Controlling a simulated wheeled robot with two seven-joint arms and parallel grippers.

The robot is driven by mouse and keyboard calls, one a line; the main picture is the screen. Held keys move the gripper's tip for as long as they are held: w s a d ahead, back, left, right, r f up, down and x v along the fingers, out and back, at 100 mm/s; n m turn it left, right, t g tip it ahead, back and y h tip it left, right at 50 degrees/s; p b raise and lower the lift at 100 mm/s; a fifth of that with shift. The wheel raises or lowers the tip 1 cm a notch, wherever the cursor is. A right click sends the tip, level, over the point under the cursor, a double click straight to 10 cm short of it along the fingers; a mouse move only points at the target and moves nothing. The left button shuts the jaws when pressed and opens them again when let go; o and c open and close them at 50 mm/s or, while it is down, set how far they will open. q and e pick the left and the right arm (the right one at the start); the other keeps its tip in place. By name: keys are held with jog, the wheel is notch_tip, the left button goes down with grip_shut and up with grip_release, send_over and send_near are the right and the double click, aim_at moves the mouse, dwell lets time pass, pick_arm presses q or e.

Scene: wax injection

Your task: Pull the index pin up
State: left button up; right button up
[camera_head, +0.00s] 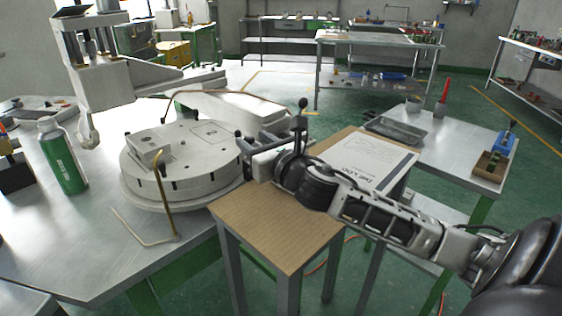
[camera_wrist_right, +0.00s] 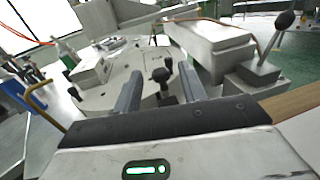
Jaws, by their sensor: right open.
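The index pin shows in the right wrist view as a black knob (camera_wrist_right: 161,76) on a dark stem beside the round grey die plate (camera_wrist_right: 110,95). My right gripper (camera_wrist_right: 160,72) is open, with one finger on each side of the knob. I see space between the knob and both fingers, so it is not gripped. In the head view, my right gripper (camera_head: 250,148) is at the right rim of the round die (camera_head: 190,185), and its fingers partly hide the pin there. My left gripper is not in view.
A lever with a black ball (camera_head: 303,104) stands close by my right gripper. A bent brass rod (camera_head: 163,205) is at the die's front. A wooden-topped stand (camera_head: 270,230) is below my right arm. A green bottle (camera_head: 62,158) stands left on the metal table (camera_head: 85,235).

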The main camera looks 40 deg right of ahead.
jog(key=s, duration=0.6)
jog(key=s+b, duration=0.1)
jog(key=s, duration=0.2)
jog(key=shift+s+a, duration=0.1)
jog(key=shift+a, duration=0.3)
jog(key=shift+s, duration=0.9)
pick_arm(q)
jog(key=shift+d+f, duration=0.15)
